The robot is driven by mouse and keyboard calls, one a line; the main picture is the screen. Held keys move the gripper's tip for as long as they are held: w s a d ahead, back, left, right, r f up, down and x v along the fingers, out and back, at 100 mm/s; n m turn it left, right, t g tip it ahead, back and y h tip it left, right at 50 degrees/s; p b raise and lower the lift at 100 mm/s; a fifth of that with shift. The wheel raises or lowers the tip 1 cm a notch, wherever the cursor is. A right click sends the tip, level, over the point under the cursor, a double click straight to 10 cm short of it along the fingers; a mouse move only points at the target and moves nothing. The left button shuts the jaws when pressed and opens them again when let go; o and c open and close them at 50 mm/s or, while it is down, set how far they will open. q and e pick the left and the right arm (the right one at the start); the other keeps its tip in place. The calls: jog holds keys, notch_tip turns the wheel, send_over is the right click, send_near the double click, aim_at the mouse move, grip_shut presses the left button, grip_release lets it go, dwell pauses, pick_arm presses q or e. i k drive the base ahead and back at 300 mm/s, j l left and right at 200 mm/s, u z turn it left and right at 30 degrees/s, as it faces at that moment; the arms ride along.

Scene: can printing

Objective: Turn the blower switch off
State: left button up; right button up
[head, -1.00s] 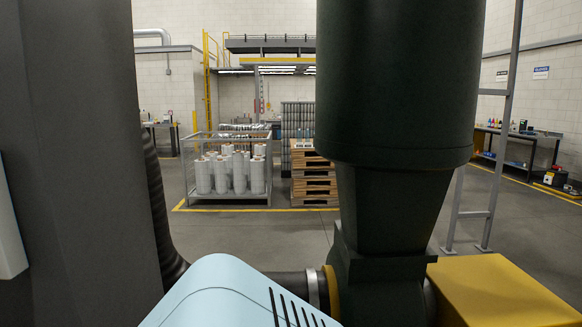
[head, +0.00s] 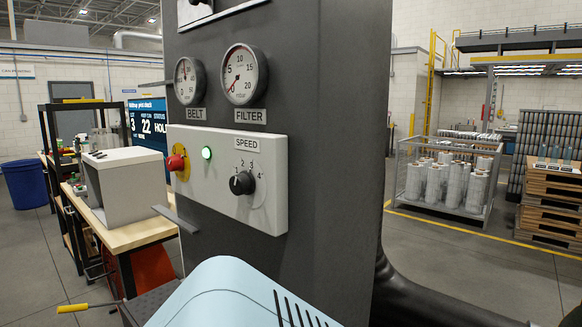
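A white control box (head: 225,175) is fixed to the dark grey cabinet (head: 325,120) ahead. It carries a black rotary knob (head: 242,183) under a SPEED label with a numbered scale, a lit green lamp (head: 207,153), and a red button (head: 176,163) on a yellow plate. No switch labelled for the blower is legible. A white plate (head: 222,10) above is cut off by the top edge, with a dark part on it. Neither of my grippers is in view.
Above the box are two dials, the BELT gauge (head: 188,81) and the FILTER gauge (head: 244,75). A workbench (head: 130,236) with a grey box stands at left. A yellow-handled tool (head: 73,308) shows at lower left. A mesh cage of white rolls (head: 447,183) stands at right on open floor.

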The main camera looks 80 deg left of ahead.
aim_at(176, 162)
jog(key=u, duration=3.1)
